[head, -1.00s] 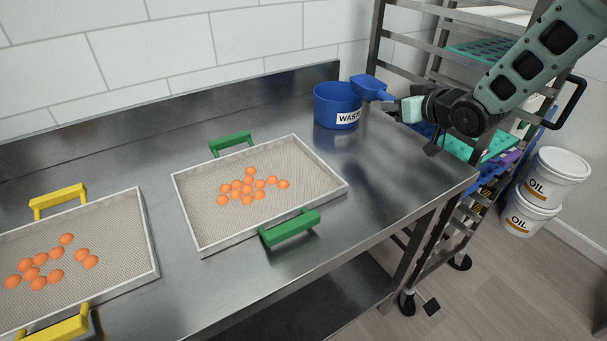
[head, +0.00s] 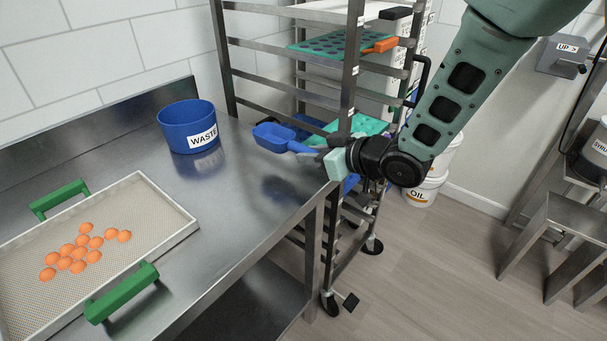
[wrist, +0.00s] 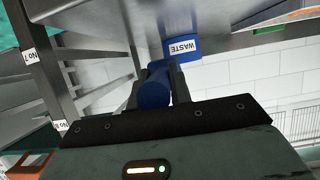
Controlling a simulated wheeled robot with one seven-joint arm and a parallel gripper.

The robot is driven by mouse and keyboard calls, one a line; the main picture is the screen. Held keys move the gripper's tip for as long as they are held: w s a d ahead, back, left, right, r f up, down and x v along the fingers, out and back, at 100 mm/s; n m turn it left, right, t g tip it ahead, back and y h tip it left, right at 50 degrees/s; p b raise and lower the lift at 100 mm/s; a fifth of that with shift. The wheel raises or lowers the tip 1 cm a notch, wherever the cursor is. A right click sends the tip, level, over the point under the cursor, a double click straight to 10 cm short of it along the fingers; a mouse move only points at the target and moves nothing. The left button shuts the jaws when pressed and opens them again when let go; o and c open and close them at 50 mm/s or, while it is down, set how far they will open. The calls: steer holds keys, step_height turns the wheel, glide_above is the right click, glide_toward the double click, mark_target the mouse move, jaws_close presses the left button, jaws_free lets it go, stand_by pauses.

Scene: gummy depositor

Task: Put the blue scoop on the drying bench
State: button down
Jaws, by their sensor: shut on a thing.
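My gripper (head: 322,158) is shut on the handle of the blue scoop (head: 274,138). In the head view the scoop is held out to the left of the gripper, in front of the rack and over or near the right end of the steel bench (head: 235,215); its exact height is unclear. In the wrist view the blue handle (wrist: 154,93) sits between the two dark fingers. No bench in view carries a readable drying label.
The blue WASTE tub (head: 178,128) stands at the back of the steel bench. A green-handled tray (head: 185,222) holds orange gummies. A wheeled rack (head: 350,90) stands close behind the gripper. Another steel table (head: 560,215) is at right, across open floor (head: 440,270).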

mark_target(312, 184)
steer(key=shift+f, duration=2.75)
steer(key=shift+f, duration=0.15)
steer(key=c, duration=1.3)
jaws_free()
